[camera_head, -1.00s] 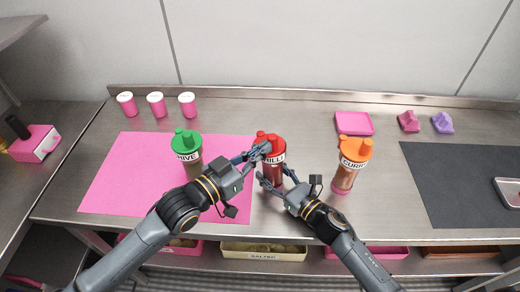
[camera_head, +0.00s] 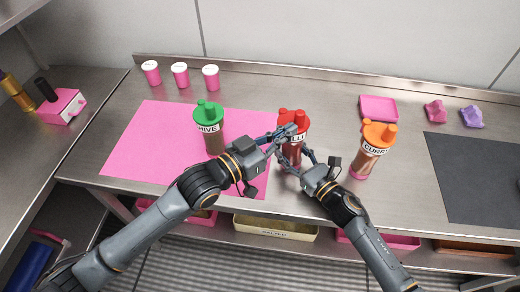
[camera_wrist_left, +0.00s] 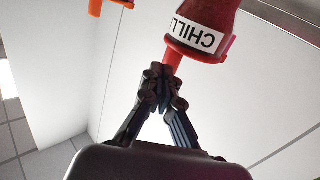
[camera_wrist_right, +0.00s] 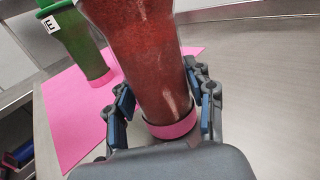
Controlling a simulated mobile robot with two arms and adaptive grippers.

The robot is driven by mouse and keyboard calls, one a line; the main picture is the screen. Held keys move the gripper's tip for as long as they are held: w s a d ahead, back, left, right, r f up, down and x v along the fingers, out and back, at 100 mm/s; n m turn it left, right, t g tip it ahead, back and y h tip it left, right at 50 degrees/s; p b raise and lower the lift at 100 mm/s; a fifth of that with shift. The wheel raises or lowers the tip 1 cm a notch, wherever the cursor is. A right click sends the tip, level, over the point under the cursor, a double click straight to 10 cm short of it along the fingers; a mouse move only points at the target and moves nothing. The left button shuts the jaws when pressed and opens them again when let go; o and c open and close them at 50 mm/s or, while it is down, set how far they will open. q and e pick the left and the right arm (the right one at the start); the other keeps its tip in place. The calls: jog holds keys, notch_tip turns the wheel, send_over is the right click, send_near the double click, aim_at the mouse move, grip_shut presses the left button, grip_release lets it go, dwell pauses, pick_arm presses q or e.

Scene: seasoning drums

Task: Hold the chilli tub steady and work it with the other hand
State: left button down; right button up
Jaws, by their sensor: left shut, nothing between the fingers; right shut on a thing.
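The chilli tub (camera_head: 300,118) stands upright on the steel counter, with a red lid, a white label and a red-brown body. My right gripper (camera_head: 295,159) is shut around its lower body. The right wrist view shows the fingers on both sides of the tub (camera_wrist_right: 145,65), just above its pink base band. My left gripper (camera_head: 291,130) is shut and empty at the lid. In the left wrist view its closed fingertips (camera_wrist_left: 163,88) are by the lid's red spout (camera_wrist_left: 173,60); whether they touch is unclear. My left fingers hide part of the label.
A green-lidded chive tub (camera_head: 209,130) stands to the left on a pink mat (camera_head: 140,150). An orange-lidded curry tub (camera_head: 373,150) is close on the right. Several pink cups (camera_head: 180,75) line the back. A pink tray (camera_head: 379,108) and dark mat (camera_head: 470,170) lie right.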

jog(key=shift+s+f, duration=0.1)
jog(key=shift+f, duration=0.2)
pick_arm(q)
jog(key=s+d+v, duration=0.1)
jog(key=s+v, duration=0.1)
jog(key=v, duration=1)
jog(key=shift+d, duration=0.25)
jog(key=shift+r, duration=0.1)
pick_arm(e)
jog(key=o, duration=1.5)
jog(key=shift+d, duration=0.1)
pick_arm(q)
jog(key=shift+w, duration=0.15)
pick_arm(e)
jog(key=shift+r, duration=0.1)
